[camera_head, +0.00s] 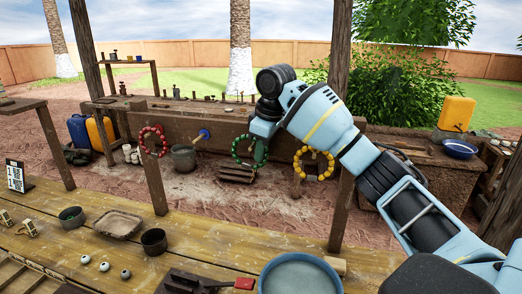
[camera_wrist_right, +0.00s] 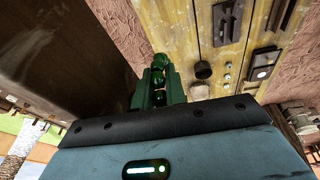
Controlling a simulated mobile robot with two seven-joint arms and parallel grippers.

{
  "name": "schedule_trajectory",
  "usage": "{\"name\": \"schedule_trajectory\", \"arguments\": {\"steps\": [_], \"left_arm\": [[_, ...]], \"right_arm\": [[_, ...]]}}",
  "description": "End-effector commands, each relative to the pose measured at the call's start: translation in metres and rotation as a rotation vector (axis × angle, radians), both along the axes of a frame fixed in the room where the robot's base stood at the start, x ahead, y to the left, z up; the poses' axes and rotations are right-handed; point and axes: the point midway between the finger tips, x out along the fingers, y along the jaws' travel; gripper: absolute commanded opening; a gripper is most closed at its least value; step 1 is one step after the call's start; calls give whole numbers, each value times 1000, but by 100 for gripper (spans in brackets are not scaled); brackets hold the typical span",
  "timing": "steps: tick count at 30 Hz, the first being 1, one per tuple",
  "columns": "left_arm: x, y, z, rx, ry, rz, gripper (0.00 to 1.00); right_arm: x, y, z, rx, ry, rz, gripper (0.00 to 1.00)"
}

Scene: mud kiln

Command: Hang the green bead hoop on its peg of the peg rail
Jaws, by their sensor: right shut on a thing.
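The green bead hoop (camera_head: 235,153) hangs upright below my right gripper (camera_head: 261,134), in front of the wooden rail beam (camera_head: 222,126). In the right wrist view a few dark green beads (camera_wrist_right: 159,76) sit between the fingers of the right gripper (camera_wrist_right: 158,92), which is shut on the hoop. A red bead hoop (camera_head: 140,141) hangs on the left and a yellow bead hoop (camera_head: 331,165) on the right. A blue-tipped piece (camera_head: 204,134) sticks out between the red and green hoops. Whether a peg passes through the green hoop I cannot tell. My left gripper is not in view.
A wooden table (camera_head: 200,225) stands in front with bowls, a tray (camera_head: 118,224) and a large blue-grey basin (camera_head: 302,273). Upright posts (camera_head: 342,208) stand between table and beam. A grey pot (camera_head: 183,158) and a slatted wooden piece (camera_head: 237,174) are by the beam.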

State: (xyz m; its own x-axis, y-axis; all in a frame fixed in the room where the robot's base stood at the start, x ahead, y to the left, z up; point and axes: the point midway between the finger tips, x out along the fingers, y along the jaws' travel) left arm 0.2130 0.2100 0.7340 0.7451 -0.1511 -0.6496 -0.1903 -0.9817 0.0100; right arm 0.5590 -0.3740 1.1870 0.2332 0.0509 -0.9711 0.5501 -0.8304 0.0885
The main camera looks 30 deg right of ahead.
Motion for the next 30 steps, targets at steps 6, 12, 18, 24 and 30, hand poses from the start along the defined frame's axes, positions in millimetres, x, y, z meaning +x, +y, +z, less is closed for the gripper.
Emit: {"name": "schedule_trajectory", "arguments": {"steps": [6, 12, 18, 24, 30], "left_arm": [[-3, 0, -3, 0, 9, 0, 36], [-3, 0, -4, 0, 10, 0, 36], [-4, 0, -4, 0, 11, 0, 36], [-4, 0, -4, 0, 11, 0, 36], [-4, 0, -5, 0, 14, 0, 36]], "right_arm": [[0, -3, -15, -3, 28, -9, 0], [0, -3, -16, -4, 30, -9, 0], [0, -3, -17, -4, 33, -9, 38], [0, -3, -18, -3, 34, -9, 38], [-2, -3, -9, -4, 30, -9, 38]]}}
